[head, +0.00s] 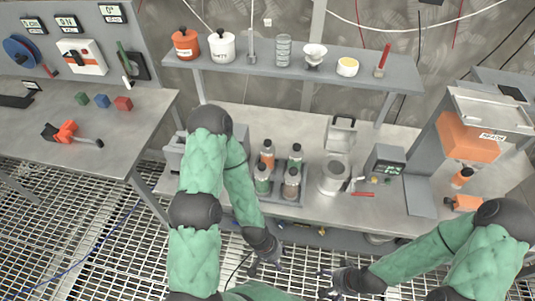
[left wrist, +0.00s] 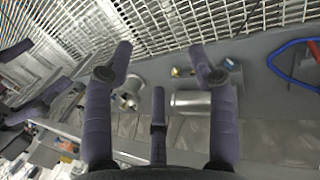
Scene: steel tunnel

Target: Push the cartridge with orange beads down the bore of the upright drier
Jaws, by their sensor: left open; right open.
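My left gripper (head: 264,266) hangs low in front of the bench's front edge, its fingers apart and empty. In the left wrist view its open fingers (left wrist: 160,54) frame a grey surface with a metal cylinder (left wrist: 190,101) and a second round metal part (left wrist: 131,93). I cannot tell which of these, if either, is the upright drier. My right gripper (head: 323,283) is open and empty, low at the right of the left one, fingers pointing left.
An orange-fronted machine (head: 468,138) stands at right. In the left wrist view a blue hose (left wrist: 283,58) lies at right. Grating covers the floor.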

